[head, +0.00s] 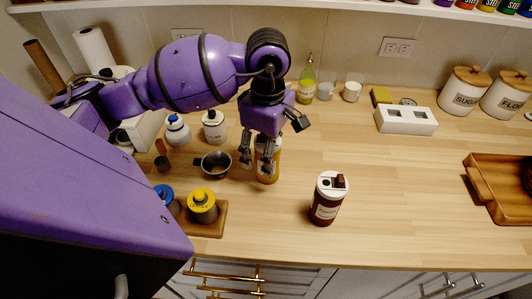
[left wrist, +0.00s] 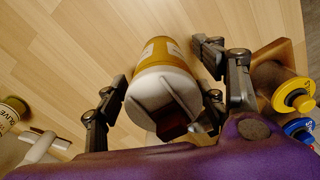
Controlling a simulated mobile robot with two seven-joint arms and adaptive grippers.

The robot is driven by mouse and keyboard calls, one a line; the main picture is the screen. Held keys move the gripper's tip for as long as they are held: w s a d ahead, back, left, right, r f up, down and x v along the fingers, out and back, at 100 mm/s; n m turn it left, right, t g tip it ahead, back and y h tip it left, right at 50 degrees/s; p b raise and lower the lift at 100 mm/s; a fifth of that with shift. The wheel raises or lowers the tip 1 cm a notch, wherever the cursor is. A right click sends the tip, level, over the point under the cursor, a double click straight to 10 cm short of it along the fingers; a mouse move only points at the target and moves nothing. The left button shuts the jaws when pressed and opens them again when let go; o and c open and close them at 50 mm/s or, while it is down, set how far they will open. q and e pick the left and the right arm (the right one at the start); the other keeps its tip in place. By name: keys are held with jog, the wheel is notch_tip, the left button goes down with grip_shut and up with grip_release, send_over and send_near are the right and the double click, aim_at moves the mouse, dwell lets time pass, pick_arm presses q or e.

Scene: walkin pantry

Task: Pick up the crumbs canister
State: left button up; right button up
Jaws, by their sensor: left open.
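A mustard-coloured canister (head: 273,168) with a white lid stands on the wooden counter, partly hidden behind my left gripper (head: 259,166). In the left wrist view this canister (left wrist: 158,55) stands between the two open fingers, its lid towards the camera. I cannot see firm contact on both sides. Its label is too small to read, so I cannot confirm that it is the crumbs one. A similar dark brown canister (head: 325,204) with a white lid stands apart to the right. My right gripper is not in view.
A metal pan (head: 215,164) is close left of the gripper. Jars with yellow lids (head: 202,205) and blue lids stand on a wooden board (head: 214,227). Bottle and cups are behind; a white holder (head: 406,121) and wooden tray (head: 492,177) are right. The middle-right counter is clear.

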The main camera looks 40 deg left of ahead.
pick_arm(q)
jog(key=shift+f, duration=0.7)
jog(key=c, duration=1.3)
jog(key=shift+r, duration=0.15)
